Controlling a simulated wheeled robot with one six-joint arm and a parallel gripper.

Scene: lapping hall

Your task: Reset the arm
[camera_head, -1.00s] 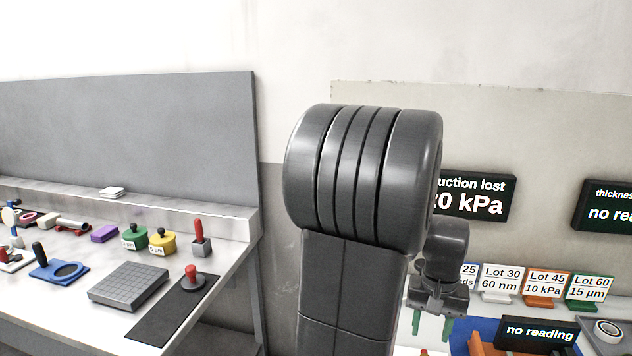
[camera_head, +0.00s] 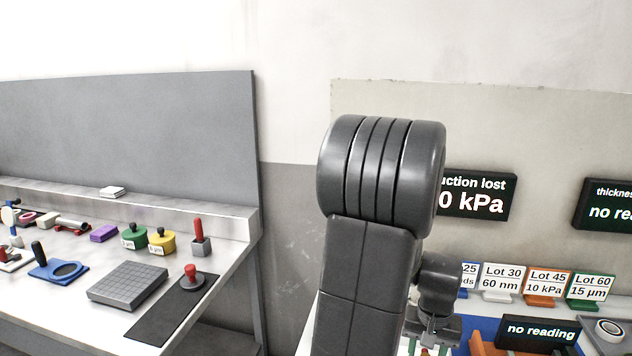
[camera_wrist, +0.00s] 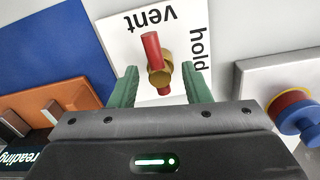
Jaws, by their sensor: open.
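My gripper (camera_wrist: 160,88) shows in the wrist view with its two green fingers apart. Between and beyond the fingers is a valve with a red lever and brass hub (camera_wrist: 158,65) on a white plate (camera_wrist: 122,42) marked "vent" and "hold". The lever runs roughly up and down in the picture, its top near "vent". I cannot tell whether the fingers touch it. In the head view my arm stands in front of the right bench, and its wrist and gripper (camera_head: 428,350) are low, partly cut off by the frame.
A red and blue knob (camera_wrist: 293,110) is right of my gripper in the wrist view, with an orange fixture (camera_wrist: 60,100) to the left. Lot cards (camera_head: 501,279) and a "no reading" display (camera_head: 538,333) stand on the right bench. The left bench holds a grey grid block (camera_head: 128,285) and several tools.

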